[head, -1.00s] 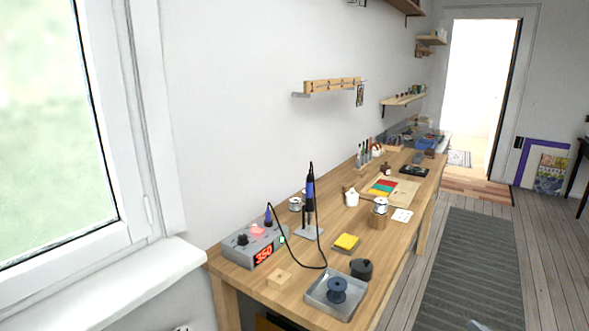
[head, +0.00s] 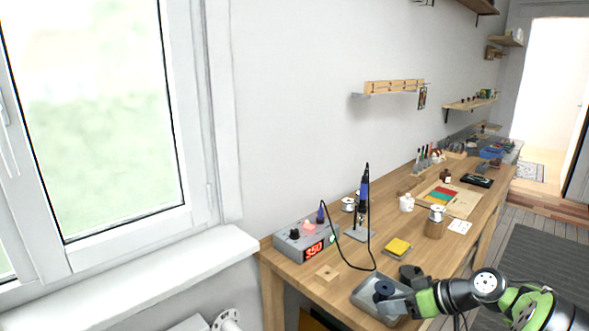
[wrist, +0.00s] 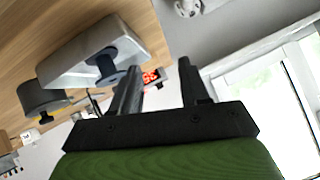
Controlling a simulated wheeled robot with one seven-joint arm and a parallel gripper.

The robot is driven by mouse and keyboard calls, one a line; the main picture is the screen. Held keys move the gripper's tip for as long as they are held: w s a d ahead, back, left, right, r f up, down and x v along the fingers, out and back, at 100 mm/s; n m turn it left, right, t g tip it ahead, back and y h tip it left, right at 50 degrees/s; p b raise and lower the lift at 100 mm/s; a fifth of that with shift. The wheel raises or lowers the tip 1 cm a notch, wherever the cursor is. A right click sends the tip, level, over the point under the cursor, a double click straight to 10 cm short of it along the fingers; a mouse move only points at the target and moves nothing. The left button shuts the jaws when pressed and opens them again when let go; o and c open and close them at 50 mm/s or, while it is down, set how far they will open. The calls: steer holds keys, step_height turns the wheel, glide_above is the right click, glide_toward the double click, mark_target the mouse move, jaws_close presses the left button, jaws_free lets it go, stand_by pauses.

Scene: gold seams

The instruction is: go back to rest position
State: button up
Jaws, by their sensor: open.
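My gripper (head: 392,303) is at the front end of the workbench in the head view, over or beside the metal tray (head: 362,297). In the wrist view its two dark fingers (wrist: 158,90) stand apart with nothing between them. A dark spool (head: 384,288) is in the tray, close to the gripper; I cannot tell from the head view if they touch. In the wrist view the spool (wrist: 106,62) and tray (wrist: 75,62) lie to the left of the fingers, apart from them. My arm comes in from the lower right.
The workbench (head: 330,288) runs along the wall. A window sill (head: 150,280) lies left. Floor is free at right.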

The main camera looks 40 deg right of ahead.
steer(key=w+a+r+n+g, duration=0.15)
steer(key=w+a+g, duration=0.4)
steer(key=a, duration=0.75)
steer(key=s+a+r+h, duration=0.1)
steer(key=a+r+h, duration=0.3)
steer(key=a, duration=1.1)
steer(key=s+a+r+m+t, duration=0.1)
steer(key=s+a, duration=0.6)
steer(key=s, duration=0.5)
step_height(320, 180, up, 13)
steer(key=p, duration=1.2)
steer(key=shift+s+d, duration=0.1)
